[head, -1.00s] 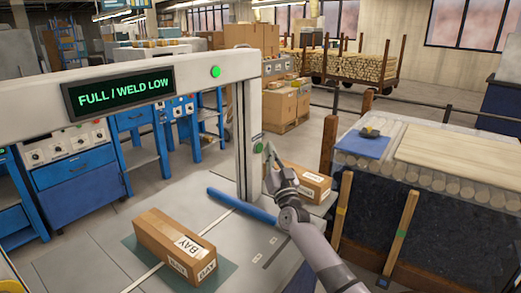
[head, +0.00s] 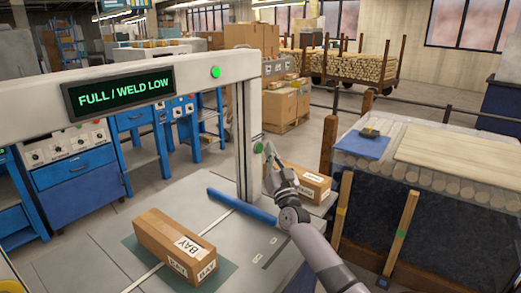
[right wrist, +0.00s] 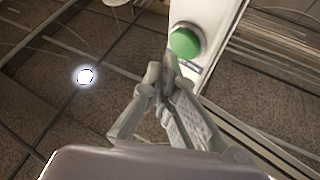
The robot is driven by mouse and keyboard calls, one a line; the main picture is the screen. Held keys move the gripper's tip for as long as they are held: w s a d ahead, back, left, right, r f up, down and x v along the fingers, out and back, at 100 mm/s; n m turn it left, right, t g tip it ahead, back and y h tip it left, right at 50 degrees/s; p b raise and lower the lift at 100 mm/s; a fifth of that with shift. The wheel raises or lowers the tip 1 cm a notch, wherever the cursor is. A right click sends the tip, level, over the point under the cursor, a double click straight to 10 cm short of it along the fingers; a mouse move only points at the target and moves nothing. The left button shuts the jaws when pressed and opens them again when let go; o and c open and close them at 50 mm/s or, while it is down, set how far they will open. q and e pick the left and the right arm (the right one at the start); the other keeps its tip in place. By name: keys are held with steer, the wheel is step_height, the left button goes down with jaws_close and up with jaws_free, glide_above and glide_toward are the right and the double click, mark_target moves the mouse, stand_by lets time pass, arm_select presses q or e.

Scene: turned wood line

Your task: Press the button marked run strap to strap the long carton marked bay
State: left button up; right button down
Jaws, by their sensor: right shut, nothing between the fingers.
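The long carton marked BAY (head: 172,243) lies on a teal mat (head: 222,269) on the grey machine bed. A green round button (head: 258,147) sits on the machine's right post. It also shows in the right wrist view (right wrist: 185,42), with a small label (right wrist: 190,68) below it, too small to read. My right gripper (head: 268,149) is shut and empty, its tips close beside the button. In the right wrist view its fingertips (right wrist: 169,68) are just below the button, apparently apart from it. My left gripper is out of view.
The overhead display (head: 122,92) reads FULL / WELD LOW, and a green light (head: 215,72) is lit beside it. A blue bar (head: 242,206) crosses the bed. Another carton marked BAY (head: 309,181) lies behind my right gripper. A log-filled bench (head: 430,175) stands at right.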

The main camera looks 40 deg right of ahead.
steer(key=shift+w, duration=0.15)
steer(key=shift+w+a, duration=0.1)
steer(key=shift+w, duration=0.2)
steer(key=shift+w+a, duration=0.1)
steer(key=shift+w, duration=0.2)
stand_by(0.7)
steer(key=shift+s, duration=0.15)
steer(key=shift+s+d+p, duration=0.2)
steer(key=shift+s+p, duration=0.1)
steer(key=shift+s, duration=0.3)
steer(key=s+p, duration=0.1)
steer(key=s, duration=0.1)
steer(key=s+d+p, duration=0.1)
steer(key=s, duration=0.2)
steer(key=shift+d, duration=0.2)
